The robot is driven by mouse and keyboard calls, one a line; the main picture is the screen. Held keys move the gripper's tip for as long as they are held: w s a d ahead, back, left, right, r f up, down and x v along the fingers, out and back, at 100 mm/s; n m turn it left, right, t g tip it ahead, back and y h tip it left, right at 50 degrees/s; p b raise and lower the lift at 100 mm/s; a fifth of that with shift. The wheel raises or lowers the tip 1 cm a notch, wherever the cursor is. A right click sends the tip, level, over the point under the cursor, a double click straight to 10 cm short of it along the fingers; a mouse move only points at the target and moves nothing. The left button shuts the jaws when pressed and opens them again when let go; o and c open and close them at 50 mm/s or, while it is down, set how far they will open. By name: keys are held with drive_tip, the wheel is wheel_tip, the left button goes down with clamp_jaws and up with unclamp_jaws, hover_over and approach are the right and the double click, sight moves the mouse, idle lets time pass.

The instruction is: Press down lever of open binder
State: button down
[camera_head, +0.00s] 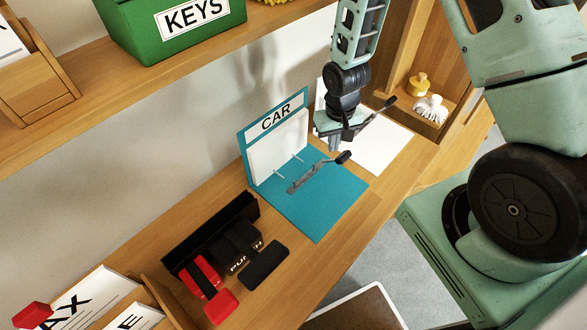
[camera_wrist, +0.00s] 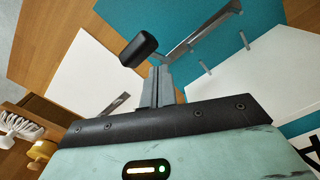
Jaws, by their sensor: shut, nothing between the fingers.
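A stack of white paper (camera_head: 275,150) sits on the raised side. The metal lever mechanism (camera_head: 305,181) has two prongs and a black-tipped lever (camera_head: 344,157) sticking up and right. The black lever tip also shows in the wrist view (camera_wrist: 138,50). My gripper (camera_head: 335,149) points down, shut and empty. Its fingertips (camera_wrist: 158,68) appear close beside the lever tip; contact cannot be told.
A black hole punch (camera_head: 215,235) and red-black items stand in front left. A shelf with a green KEYS box (camera_head: 175,28) runs above. A wooden cubby (camera_head: 435,70) holds a yellow object and a white brush-like item.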

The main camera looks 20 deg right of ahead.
drive_tip(key=shift+s+d+f, duration=0.1)
drive_tip(key=shift+s, duration=0.05)
drive_tip(key=shift+d+f+b, duration=0.15)
drive_tip(key=shift+f+b, duration=0.75)
drive_tip(key=shift+f, duration=0.3)
